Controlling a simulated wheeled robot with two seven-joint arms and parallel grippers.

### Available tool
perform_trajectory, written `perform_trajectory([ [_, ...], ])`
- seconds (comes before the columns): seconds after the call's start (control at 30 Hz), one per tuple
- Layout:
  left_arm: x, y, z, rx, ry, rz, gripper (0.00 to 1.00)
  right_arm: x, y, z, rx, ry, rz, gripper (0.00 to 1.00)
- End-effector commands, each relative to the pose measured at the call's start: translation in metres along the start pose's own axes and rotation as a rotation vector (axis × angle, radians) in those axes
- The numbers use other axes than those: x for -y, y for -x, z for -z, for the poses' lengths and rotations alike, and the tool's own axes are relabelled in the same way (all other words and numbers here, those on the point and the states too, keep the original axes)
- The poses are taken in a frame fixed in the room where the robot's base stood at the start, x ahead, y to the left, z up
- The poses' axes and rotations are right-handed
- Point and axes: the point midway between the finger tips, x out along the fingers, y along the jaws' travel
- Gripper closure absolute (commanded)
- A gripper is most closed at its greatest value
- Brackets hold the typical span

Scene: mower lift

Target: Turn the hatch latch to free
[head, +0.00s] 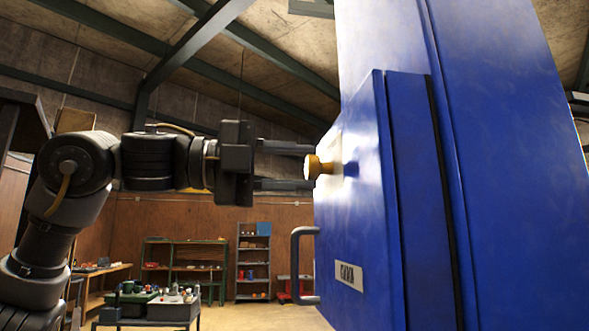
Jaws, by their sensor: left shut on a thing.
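The hatch (365,215) is a blue panel on the tall blue body at the right. The latch is a yellow-orange knob (323,167) on a pale plate on the hatch's face. My left gripper (311,168) comes in level from the left, one finger above the knob and one below. It is shut on the knob. The exact finger contact and the latch's turn angle are hard to tell from this side. My right gripper is not in view.
A grey bar handle (296,265) sticks out from the hatch below the knob, near a small white label (348,275). A table with bins (150,307), a green workbench (185,255) and a grey shelf (253,262) stand far behind. Floor between them looks open.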

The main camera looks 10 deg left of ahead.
Motion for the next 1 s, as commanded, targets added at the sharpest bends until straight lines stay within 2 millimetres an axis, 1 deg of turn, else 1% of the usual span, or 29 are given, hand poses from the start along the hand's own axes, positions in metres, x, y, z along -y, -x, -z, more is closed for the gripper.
perform_trajectory([
  [0.3,0.0002,0.0000,-0.0006,0.001,0.074,0.001,0.89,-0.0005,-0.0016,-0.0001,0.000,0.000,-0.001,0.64],
  [0.73,0.0002,0.0001,-0.0006,0.001,0.080,0.001,0.89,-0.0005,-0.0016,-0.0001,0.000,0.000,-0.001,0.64],
  [0.77,0.0002,0.0001,-0.0005,0.001,0.079,0.001,0.62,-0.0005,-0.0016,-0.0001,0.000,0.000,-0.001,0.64],
  [0.9,0.0002,0.0000,-0.0004,0.001,0.079,0.001,0.44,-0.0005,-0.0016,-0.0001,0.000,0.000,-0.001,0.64],
  [1.0,0.0001,0.0000,-0.0004,0.001,0.078,0.000,0.44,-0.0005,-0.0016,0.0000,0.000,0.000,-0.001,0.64],
])
